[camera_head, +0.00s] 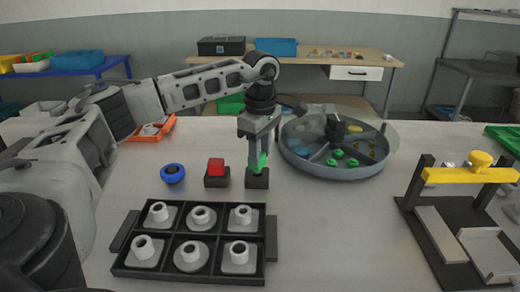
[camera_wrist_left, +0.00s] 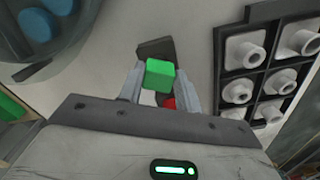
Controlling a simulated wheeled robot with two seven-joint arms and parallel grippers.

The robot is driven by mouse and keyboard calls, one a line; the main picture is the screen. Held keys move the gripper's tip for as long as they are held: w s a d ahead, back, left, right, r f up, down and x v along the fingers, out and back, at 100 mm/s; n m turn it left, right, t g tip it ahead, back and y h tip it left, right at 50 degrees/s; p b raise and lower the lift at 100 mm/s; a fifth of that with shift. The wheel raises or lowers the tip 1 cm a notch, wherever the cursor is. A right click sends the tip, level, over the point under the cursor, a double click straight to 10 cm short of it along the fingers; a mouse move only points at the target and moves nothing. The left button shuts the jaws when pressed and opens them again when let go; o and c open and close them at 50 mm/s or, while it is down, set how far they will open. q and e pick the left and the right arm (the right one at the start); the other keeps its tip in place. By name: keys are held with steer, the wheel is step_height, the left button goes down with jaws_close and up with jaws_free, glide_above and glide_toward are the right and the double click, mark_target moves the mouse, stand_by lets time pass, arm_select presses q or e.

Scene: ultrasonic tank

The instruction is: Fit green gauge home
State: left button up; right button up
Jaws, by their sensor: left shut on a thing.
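My left gripper (camera_head: 258,166) points down at the middle of the table, shut on the green gauge (camera_head: 263,161). In the left wrist view the green gauge (camera_wrist_left: 160,73) sits between the two fingertips (camera_wrist_left: 160,90). A small dark block (camera_head: 257,182) stands right under the fingertips; it also shows behind the gauge in the left wrist view (camera_wrist_left: 154,48). The fingers hide much of the gauge, and I cannot tell whether it touches or enters the block. A red gauge (camera_head: 216,165) sits in a similar dark block (camera_head: 217,182) just left. My right gripper is not in view.
A blue ring (camera_head: 173,174) lies left of the red gauge. A black tray (camera_head: 117,245) with several grey flanged parts lies in front. A round grey divided tank (camera_head: 335,172) stands behind to the right. A black stand with a yellow bar (camera_head: 465,176) is at the right.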

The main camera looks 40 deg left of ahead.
arm_select(q)
steer(key=shift+f+b, duration=0.3)
steer(key=shift+f, duration=0.2)
stand_by(0.4)
steer(key=shift+f, duration=0.4)
stand_by(0.4)
stand_by(0.7)
steer(key=shift+f, duration=0.15)
stand_by(0.8)
stand_by(0.8)
steer(key=o, duration=1.1)
steer(key=shift+c, duration=0.2)
